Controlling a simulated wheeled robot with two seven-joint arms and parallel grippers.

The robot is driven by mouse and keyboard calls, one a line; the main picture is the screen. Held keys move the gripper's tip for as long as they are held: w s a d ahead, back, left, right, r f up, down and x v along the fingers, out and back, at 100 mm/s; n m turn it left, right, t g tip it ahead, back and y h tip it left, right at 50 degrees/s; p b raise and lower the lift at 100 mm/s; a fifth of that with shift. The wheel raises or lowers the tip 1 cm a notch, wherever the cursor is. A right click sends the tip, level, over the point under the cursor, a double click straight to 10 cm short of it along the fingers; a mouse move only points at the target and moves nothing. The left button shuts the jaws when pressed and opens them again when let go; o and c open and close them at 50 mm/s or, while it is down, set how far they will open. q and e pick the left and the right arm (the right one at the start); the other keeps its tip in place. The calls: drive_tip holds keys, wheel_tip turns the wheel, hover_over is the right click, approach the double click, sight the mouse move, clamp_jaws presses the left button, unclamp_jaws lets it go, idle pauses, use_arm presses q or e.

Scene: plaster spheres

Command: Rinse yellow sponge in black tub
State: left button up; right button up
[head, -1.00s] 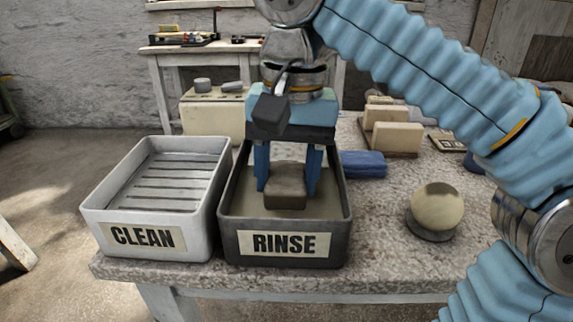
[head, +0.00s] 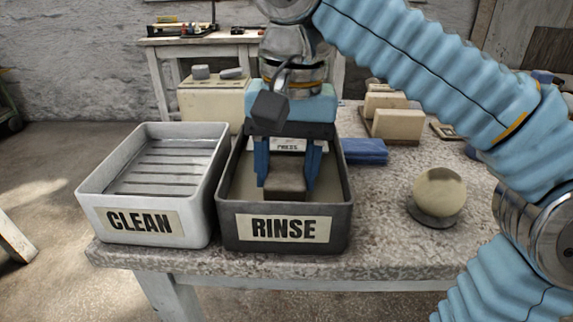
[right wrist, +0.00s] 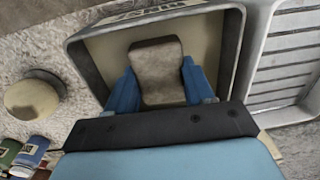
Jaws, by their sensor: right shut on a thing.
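The black tub (head: 336,213), labelled RINSE, stands at the table's front with a murky beige surface inside. My right gripper (head: 287,184) points down into it, its blue fingers shut on a brownish-grey sponge (head: 285,172). The sponge looks soiled rather than yellow. In the right wrist view the sponge (right wrist: 157,72) sits between the fingers, inside the tub's rim (right wrist: 232,50). I cannot tell how deep it sits. My left gripper is not in view.
A pale tray (head: 85,210) labelled CLEAN stands against the tub's left. A plaster sphere (head: 439,190) rests on a dark stand at right. The front right tabletop is clear.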

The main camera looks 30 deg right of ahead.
sight(284, 171)
drive_tip(key=shift+f+b, duration=0.35)
drive_tip(key=shift+f, duration=0.1)
idle(0.3)
drive_tip(key=shift+f, duration=0.1)
idle(1.0)
wheel_tip(284, 171, up, 6)
drive_tip(key=p, duration=0.5)
drive_tip(key=shift+f+p, duration=0.25)
drive_tip(key=shift+p, duration=0.1)
drive_tip(key=shift+r+p, duration=0.8)
drive_tip(key=shift+r, duration=0.05)
